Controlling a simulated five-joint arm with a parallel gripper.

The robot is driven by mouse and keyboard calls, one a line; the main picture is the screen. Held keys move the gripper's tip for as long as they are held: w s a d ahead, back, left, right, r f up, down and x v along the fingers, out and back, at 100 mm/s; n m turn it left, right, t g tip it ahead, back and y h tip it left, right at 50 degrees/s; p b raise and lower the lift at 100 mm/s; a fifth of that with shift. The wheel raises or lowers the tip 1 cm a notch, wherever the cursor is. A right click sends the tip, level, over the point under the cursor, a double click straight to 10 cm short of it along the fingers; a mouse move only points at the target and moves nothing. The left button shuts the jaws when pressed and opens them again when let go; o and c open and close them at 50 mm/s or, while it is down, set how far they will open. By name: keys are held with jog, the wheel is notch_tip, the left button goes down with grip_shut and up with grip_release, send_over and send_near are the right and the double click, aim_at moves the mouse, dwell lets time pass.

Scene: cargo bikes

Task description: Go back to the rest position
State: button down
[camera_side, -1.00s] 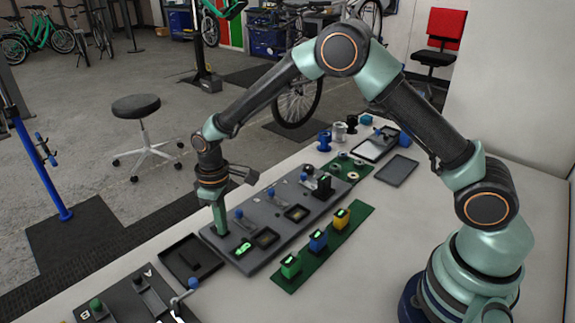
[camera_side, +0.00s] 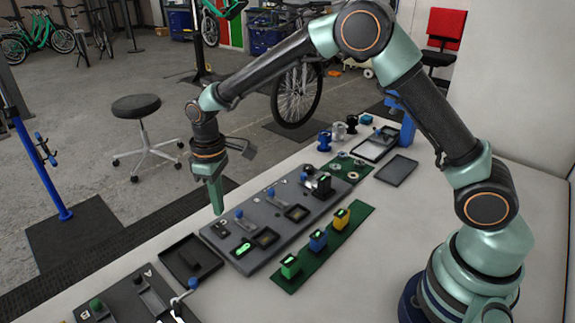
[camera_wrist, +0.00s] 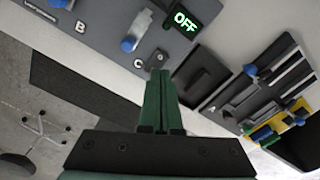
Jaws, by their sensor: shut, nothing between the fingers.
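My gripper (camera_side: 216,199) is shut and empty. Its fingertips hang above the front left end of the grey panel (camera_side: 262,262), apart from it. In the wrist view, the closed green fingers (camera_wrist: 161,88) point at the panel's corner, near the letter C. A blue-knobbed lever (camera_wrist: 134,42) and a lit display reading OFF (camera_wrist: 185,20) show there. In the side view the same end has a green-lit display (camera_side: 243,249).
A green strip (camera_side: 325,247) carries green, blue and yellow blocks. A dark tray (camera_side: 190,260) and another panel with levers (camera_side: 135,295) lie to the left. A flat dark tray (camera_side: 396,170) lies farther back. A stool (camera_side: 136,107) stands on the floor.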

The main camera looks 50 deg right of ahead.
jog(key=shift+r, duration=0.5)
jog(key=s+d+r+m+t, duration=0.1)
jog(key=s+d+r, duration=0.25)
jog(key=r, duration=0.25)
jog(key=s+d+r+m+t, duration=0.2)
jog(key=s+d+r, duration=0.15)
jog(key=r, duration=0.25)
jog(key=s+d+r+m+t, duration=0.2)
jog(key=s+d, duration=0.5)
jog(key=s, duration=0.4)
jog(key=shift+s+r+m+t, duration=0.15)
jog(key=shift+r+m+t, duration=0.15)
jog(key=shift+r+m, duration=0.3)
